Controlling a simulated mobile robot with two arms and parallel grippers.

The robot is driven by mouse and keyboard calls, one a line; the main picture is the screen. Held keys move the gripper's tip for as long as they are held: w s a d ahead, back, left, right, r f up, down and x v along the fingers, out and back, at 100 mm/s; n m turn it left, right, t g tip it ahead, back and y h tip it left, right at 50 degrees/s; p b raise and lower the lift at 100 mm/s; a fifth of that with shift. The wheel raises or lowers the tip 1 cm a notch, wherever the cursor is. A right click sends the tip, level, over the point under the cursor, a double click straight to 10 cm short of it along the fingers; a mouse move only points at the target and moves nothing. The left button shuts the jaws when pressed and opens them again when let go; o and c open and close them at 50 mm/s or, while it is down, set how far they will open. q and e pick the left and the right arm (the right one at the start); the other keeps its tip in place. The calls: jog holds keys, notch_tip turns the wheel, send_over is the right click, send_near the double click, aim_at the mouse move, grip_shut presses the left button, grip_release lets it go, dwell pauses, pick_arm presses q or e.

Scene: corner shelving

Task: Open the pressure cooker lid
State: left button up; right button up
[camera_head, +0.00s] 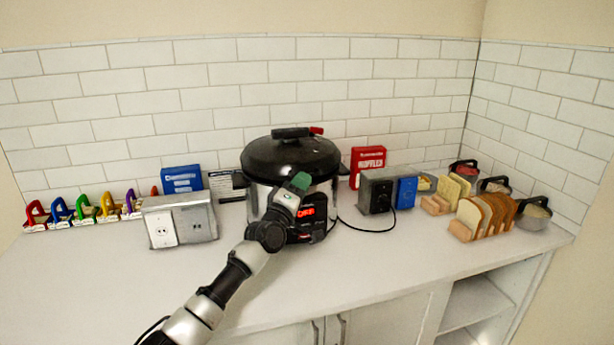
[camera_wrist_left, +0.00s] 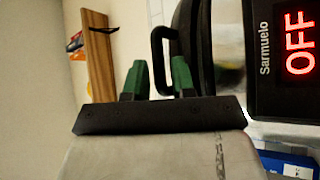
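The pressure cooker (camera_head: 262,200) stands upright against the back wall, with a steel body and a black front panel reading OFF in red. Its black lid (camera_head: 275,155) sits on top, with a dark handle (camera_head: 290,133) and a small red part at the handle's right end. In the left wrist view the panel (camera_wrist_left: 282,75), dark lid (camera_wrist_left: 187,35) and looped handle (camera_wrist_left: 158,62) appear turned sideways. My left gripper (camera_head: 299,182), with green fingertips, is in front of the cooker, below the handle. Its fingers (camera_wrist_left: 159,80) are apart, with nothing held between them. My right gripper is out of view.
A grey outlet box (camera_head: 180,222) stands left of the cooker, and a dark outlet box (camera_head: 376,192) stands right. Coloured padlock-like items (camera_head: 84,208) line the left, bread slices (camera_head: 485,215) the right. The front counter (camera_head: 330,275) is mostly clear. A wooden board (camera_wrist_left: 98,58) shows in the wrist view.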

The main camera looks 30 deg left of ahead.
pick_arm(q)
jog(key=shift+x, duration=1.4)
grip_shut()
